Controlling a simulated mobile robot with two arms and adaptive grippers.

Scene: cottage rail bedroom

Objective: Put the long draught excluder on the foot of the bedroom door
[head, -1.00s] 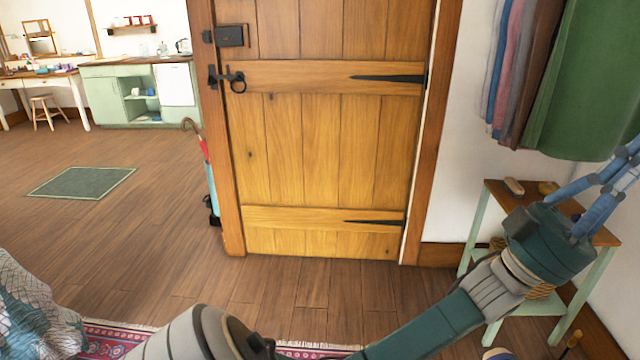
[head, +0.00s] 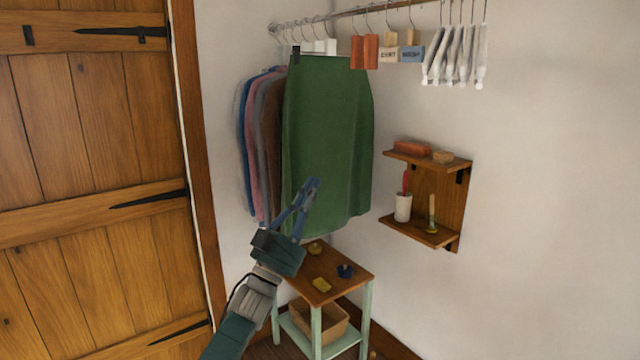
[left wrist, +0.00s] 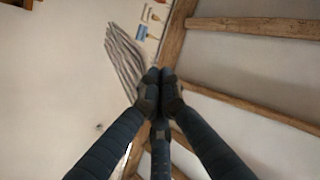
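The plank door (head: 95,180), with black strap hinges, fills the left of the head view. It is shut against its frame, and its foot is below the picture's edge. I see no long draught excluder in either view now. My left gripper (head: 312,184) is raised in front of the green hanging garment (head: 330,130), above the small side table. In the left wrist view its fingertips (left wrist: 160,76) meet with nothing between them. It is well to the right of the door. My right gripper is not in view.
The side table (head: 345,268) carries small items, with a basket (head: 318,318) on its lower shelf. A wall shelf (head: 450,168) holds a cup and brushes. A rail (head: 350,12) with several hangers and clothes runs above.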

